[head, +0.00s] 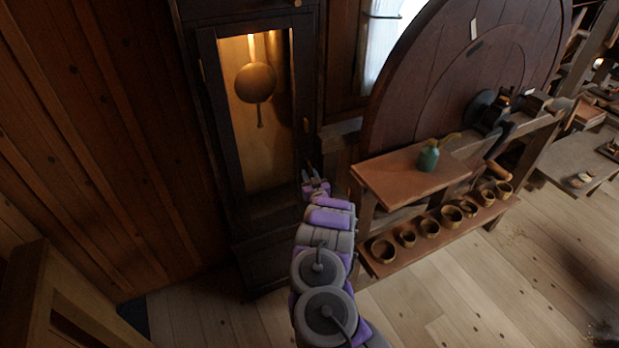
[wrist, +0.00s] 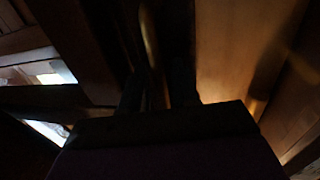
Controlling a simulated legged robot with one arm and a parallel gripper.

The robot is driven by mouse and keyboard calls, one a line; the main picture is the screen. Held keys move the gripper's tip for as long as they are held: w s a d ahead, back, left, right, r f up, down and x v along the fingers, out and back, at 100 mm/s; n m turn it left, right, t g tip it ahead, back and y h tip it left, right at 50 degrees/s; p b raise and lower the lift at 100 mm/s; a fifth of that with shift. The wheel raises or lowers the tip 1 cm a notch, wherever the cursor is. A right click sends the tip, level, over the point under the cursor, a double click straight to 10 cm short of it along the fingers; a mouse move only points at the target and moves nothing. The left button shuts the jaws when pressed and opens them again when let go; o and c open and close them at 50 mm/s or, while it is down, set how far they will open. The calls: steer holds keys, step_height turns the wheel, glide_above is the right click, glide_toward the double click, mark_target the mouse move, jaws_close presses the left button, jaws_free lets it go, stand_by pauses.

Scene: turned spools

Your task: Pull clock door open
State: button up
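The tall dark wooden clock (head: 186,75) stands against the wall, left of centre in the head view. Its door (head: 207,75) has a dark frame around a lit opening and looks closed. A small brass handle (head: 306,125) sits on the door's right side. My gripper (head: 311,172) is below that handle, by the lower right edge of the door, with its two fingers apart. In the dark wrist view the fingers (wrist: 156,88) also stand apart, with a thin brass-coloured strip, perhaps the handle (wrist: 149,35), beyond the gap. I see no contact.
A brass pendulum (head: 256,83) hangs inside the clock. To the right, a wooden bench (head: 395,185) holds a green vase (head: 428,158), with several bowls (head: 430,228) on its lower shelf and a large wooden wheel (head: 420,75) behind. Floor (head: 440,300) in front is clear.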

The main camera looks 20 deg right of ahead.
steer(key=shift+w, duration=0.1)
jaws_close()
stand_by(0.6)
